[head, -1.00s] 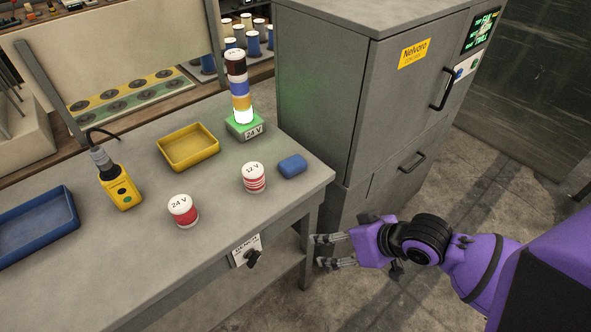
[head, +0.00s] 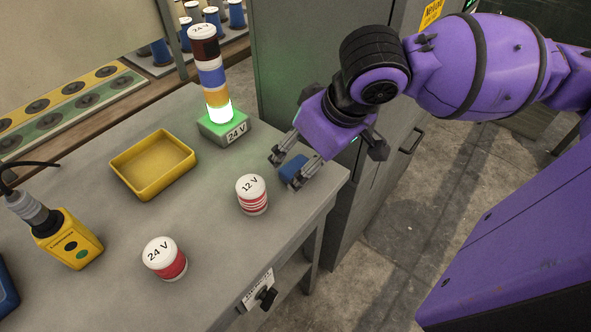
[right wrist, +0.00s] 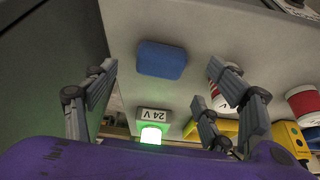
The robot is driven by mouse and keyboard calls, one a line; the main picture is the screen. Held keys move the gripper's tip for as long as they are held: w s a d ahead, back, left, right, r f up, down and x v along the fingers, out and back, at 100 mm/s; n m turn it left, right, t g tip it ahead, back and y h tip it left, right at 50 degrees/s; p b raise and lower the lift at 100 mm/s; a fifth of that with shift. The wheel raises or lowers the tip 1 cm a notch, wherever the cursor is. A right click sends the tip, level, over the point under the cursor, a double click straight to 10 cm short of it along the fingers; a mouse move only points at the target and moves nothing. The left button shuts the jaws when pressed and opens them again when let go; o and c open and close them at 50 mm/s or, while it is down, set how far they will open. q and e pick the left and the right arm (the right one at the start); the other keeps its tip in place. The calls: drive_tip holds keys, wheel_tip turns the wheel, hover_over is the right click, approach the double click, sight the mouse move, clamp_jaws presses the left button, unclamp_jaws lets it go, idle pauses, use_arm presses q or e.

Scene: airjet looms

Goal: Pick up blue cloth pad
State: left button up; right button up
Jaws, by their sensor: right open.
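The blue cloth pad (head: 294,168) lies on the grey workbench near its right corner. It also shows whole in the right wrist view (right wrist: 162,60), near the top middle between the tips of the spread fingers. My right gripper (head: 286,173) is open and empty, reaching over the bench from the right with its fingers on either side of the pad in the head view. A finger partly hides the pad there. I cannot tell how high the fingertips are above the bench, and no contact with the pad is visible. My left gripper is not in view.
A 12 V red-striped white cylinder (head: 252,195) stands close left of the pad. A lit stack light (head: 212,80) stands behind. A yellow tray (head: 153,166), a 24 V cylinder (head: 165,258) and a yellow control box (head: 70,240) are further left. A grey cabinet (head: 350,200) borders the bench.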

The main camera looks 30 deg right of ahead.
sight(297, 166)
drive_tip(key=x, duration=0.3)
drive_tip(key=shift+w+a+b, duration=0.1)
drive_tip(key=shift+b, duration=0.2)
drive_tip(key=shift+w+f, duration=0.2)
drive_tip(key=shift+f, duration=0.15)
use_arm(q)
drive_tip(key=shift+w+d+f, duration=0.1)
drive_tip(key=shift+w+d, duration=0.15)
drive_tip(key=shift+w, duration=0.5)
use_arm(e)
drive_tip(key=c, duration=1.2)
drive_tip(key=shift+o, duration=0.2)
drive_tip(key=shift+r, duration=0.1)
